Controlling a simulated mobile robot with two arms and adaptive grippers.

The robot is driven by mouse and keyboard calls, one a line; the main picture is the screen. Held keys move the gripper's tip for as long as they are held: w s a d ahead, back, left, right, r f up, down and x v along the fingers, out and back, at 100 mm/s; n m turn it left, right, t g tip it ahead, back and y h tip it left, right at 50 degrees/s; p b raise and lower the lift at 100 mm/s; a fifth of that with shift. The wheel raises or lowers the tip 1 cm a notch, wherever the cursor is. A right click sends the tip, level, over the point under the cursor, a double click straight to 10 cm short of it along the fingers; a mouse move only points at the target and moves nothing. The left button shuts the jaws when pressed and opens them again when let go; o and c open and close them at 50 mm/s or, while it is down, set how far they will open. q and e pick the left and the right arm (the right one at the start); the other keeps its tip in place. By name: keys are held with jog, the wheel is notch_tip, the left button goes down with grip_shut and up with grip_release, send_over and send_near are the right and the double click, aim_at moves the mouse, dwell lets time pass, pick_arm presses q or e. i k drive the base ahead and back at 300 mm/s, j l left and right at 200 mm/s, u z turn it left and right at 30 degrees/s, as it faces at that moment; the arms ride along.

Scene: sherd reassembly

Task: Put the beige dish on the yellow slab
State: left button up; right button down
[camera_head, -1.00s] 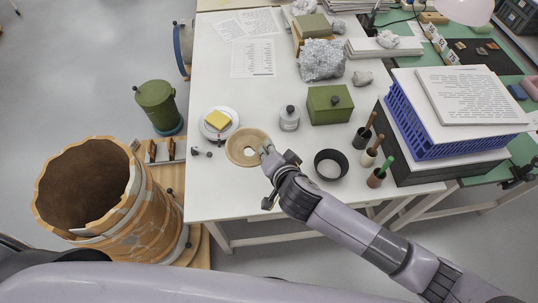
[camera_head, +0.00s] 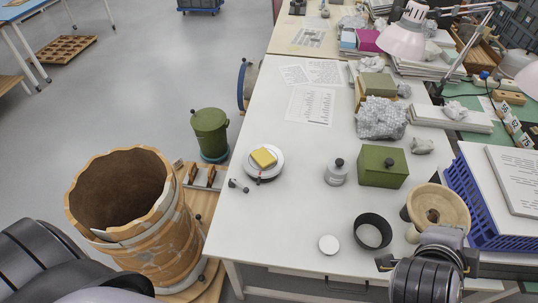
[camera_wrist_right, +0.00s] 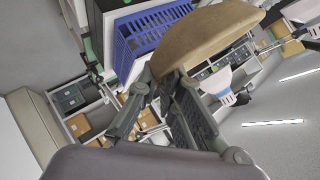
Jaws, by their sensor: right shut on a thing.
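The beige dish (camera_head: 452,205) is round with a brownish spot in its middle. My right gripper (camera_head: 438,232) is shut on its near edge and holds it at the right of the white table. In the right wrist view the dish (camera_wrist_right: 205,38) is seen edge-on between the fingertips (camera_wrist_right: 163,80). The yellow slab (camera_head: 263,157) is a small block lying on a round white plate (camera_head: 276,172), left of the dish across the table. My left gripper is not in view; only dark parts of my body show at the lower left.
Between dish and slab stand a green box (camera_head: 382,167) and a grey knobbed jar (camera_head: 336,172). A blue crate (camera_head: 462,190) is close to the dish's right.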

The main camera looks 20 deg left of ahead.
aim_at(263, 156)
jog(key=i+l+u, duration=0.6)
jog(key=l, duration=0.15)
jog(key=k+u, duration=0.1)
jog(key=u, duration=1.45)
